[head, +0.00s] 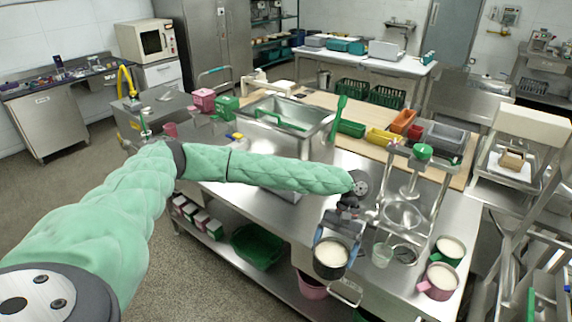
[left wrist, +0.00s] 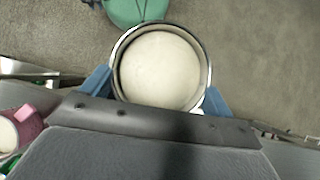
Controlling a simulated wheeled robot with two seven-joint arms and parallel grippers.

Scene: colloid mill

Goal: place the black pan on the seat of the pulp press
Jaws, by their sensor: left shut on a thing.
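The black pan (head: 330,271) is filled with a white content. My left gripper (head: 337,240) is shut on it, with the pan hanging in front of the steel table's near edge. In the left wrist view the pan (left wrist: 160,68) sits between the two blue fingers of the left gripper (left wrist: 158,88), its rim roughly facing the camera. The pulp press (head: 437,196), a steel frame with a green knob, stands on the table to the right of and behind the gripper. Its round seat (head: 403,215) looks empty. My right gripper is not in view.
A clear cup (head: 381,255) and a dark round dish (head: 404,252) stand between pan and press. A green pot (head: 449,249) and a pink pot (head: 439,280) are to the right.

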